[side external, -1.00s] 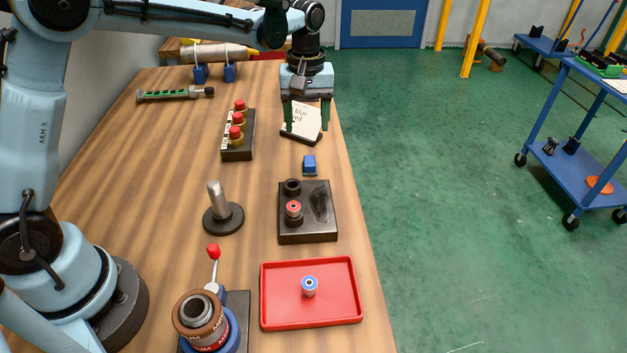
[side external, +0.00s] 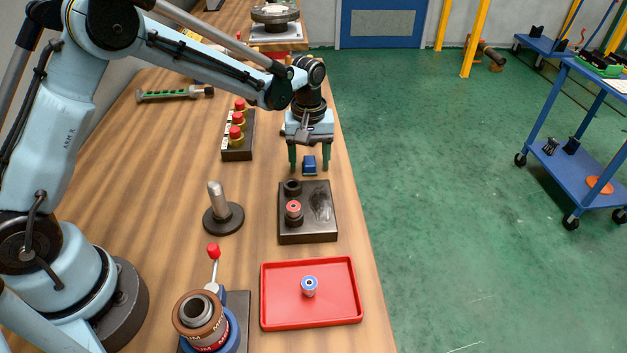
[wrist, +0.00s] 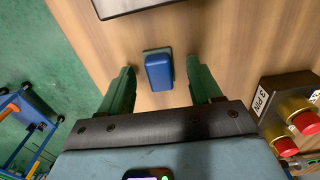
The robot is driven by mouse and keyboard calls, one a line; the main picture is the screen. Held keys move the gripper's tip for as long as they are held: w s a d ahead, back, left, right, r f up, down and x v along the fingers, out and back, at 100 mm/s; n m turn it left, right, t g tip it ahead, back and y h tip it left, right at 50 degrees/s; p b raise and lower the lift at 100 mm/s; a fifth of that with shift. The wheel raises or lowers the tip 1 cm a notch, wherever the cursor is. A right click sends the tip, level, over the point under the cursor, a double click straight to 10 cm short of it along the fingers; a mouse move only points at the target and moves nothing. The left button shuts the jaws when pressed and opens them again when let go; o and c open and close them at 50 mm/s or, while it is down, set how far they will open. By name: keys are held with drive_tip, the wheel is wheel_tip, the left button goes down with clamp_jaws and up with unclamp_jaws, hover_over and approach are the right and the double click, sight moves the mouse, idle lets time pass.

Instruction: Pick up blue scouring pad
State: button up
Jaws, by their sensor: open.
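The blue scouring pad (side external: 309,164) is a small blue block on the wooden table, near its right edge. In the wrist view the pad (wrist: 158,72) lies between and just beyond my two green fingertips, with a darker layer showing under it. My gripper (side external: 309,170) is open, pointing down, with one finger on each side of the pad in the side view. The wrist view also shows my gripper (wrist: 161,82) with a gap on both sides of the pad. I cannot tell the exact height of the fingertips above the table.
A dark block (side external: 319,228) with a red-topped piece stands just in front of the pad. A row of red buttons (side external: 237,148) is to the left. A metal post (side external: 216,210) and a red tray (side external: 335,311) are nearer. The table's right edge is close.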

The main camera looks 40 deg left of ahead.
sight(309, 160)
drive_tip(key=shift+c, duration=0.2)
drive_tip(key=c, duration=1.1)
drive_tip(key=shift+r, duration=0.1)
drive_tip(key=shift+r, duration=0.5)
wheel_tip(309, 160, up, 3)
drive_tip(key=shift+f, duration=0.15)
drive_tip(key=s+d+r, duration=0.2)
drive_tip(key=d, duration=0.1)
drive_tip(key=s+d+r, duration=0.2)
drive_tip(key=d, duration=0.1)
drive_tip(key=s+d+r, duration=0.2)
drive_tip(key=d+r, duration=0.1)
drive_tip(key=shift+s+d, duration=0.3)
